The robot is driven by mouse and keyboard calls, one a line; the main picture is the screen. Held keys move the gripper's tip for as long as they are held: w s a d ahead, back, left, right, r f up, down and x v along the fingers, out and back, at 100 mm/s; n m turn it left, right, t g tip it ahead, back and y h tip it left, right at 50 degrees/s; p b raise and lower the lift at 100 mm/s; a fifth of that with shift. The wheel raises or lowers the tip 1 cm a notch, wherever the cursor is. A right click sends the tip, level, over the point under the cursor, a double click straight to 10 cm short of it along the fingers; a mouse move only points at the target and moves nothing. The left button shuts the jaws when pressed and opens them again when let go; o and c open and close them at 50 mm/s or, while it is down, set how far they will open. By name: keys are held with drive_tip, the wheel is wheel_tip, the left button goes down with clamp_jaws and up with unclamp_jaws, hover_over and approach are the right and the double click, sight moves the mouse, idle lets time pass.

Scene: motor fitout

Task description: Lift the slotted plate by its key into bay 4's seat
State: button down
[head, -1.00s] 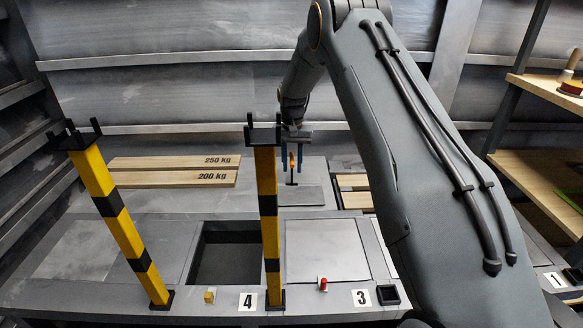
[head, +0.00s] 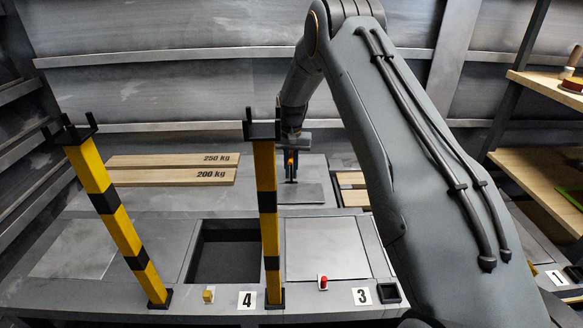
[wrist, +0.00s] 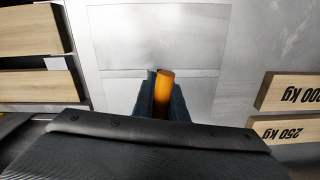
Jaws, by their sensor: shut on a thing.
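The slotted plate (head: 308,194) is a flat grey square lying on the back of the bench. It also shows under my gripper in the wrist view (wrist: 118,40). My gripper (head: 291,166) is shut on the orange key (wrist: 166,88), which stands upright between its blue fingers. The key's lower end is at the plate; I cannot tell whether it is engaged in the slot, which is hidden. Bay 4's seat (head: 228,258) is an open, dark square recess in front and to the left, behind the label 4 (head: 247,299).
A yellow-and-black post (head: 268,210) with a forked top stands between bays 4 and 3. Another (head: 107,203) stands left of bay 4. Boards marked 250 kg (head: 180,161) and 200 kg (head: 175,177) lie left of the plate. Bay 3 (head: 325,248) has a flat cover.

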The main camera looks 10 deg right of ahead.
sight(291, 155)
wheel_tip(291, 155, up, 10)
drive_tip(key=shift+p, duration=0.95)
drive_tip(key=shift+f, duration=0.45)
idle(0.6)
drive_tip(key=shift+r+p, duration=1.5)
drive_tip(key=shift+r, duration=0.9)
idle(1.3)
drive_tip(key=shift+a, duration=0.1)
drive_tip(key=shift+s+a+p, duration=1.75)
